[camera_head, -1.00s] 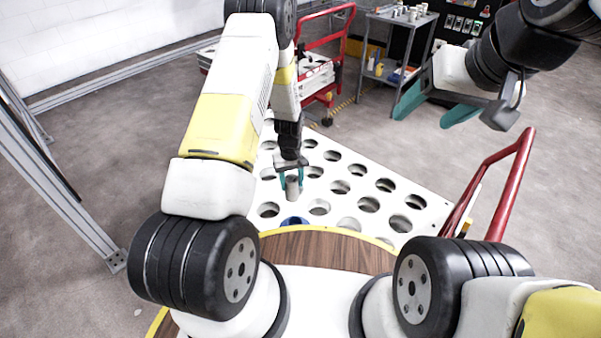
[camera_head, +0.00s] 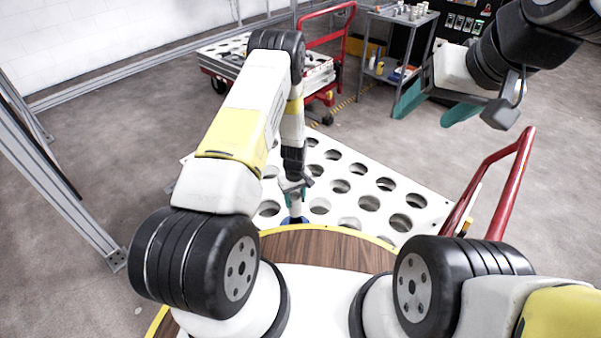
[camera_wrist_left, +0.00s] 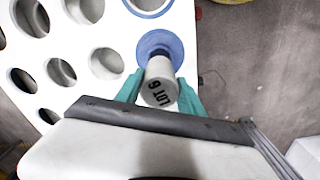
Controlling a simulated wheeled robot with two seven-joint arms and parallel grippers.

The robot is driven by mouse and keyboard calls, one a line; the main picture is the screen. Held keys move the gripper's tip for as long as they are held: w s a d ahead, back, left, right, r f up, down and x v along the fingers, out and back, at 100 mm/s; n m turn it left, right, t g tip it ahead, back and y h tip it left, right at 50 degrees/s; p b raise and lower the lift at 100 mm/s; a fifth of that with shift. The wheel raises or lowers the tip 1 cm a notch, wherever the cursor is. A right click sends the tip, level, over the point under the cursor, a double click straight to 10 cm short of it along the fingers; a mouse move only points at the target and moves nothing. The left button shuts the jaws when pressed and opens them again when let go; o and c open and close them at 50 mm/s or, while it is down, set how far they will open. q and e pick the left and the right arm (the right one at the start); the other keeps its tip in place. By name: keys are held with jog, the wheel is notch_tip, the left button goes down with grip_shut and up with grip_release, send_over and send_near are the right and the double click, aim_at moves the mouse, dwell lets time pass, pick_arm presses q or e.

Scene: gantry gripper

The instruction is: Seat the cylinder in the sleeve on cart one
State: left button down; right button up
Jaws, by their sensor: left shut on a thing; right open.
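The pale grey cylinder (camera_head: 296,209) is held in my left gripper (camera_head: 296,197), upright or nearly so, over the blue sleeve (camera_head: 294,220). In the left wrist view the cylinder (camera_wrist_left: 160,83) shows "LOT 6" on its end, between the teal fingers (camera_wrist_left: 160,95). Its far end overlaps the blue sleeve (camera_wrist_left: 158,44); whether it has entered the bore I cannot tell. The sleeve sits at the near edge of the white perforated top of a cart (camera_head: 344,210). My right gripper (camera_head: 436,105) is open and empty, raised at the upper right.
Several open holes surround the sleeve on the cart top. The cart's red handle (camera_head: 505,185) rises at the right. Another red cart (camera_head: 318,68) and a grey shelf trolley (camera_head: 397,45) stand behind. A metal frame post (camera_head: 65,185) stands at the left.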

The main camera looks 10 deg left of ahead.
aim_at(295, 216)
pick_arm(q)
jog(key=shift+f, duration=2.3)
jog(key=shift+f, duration=2.75)
jog(key=c, duration=0.6)
grip_release()
jog(key=shift+c, duration=0.2)
notch_tip(295, 216, up, 8)
jog(key=shift+f, duration=0.1)
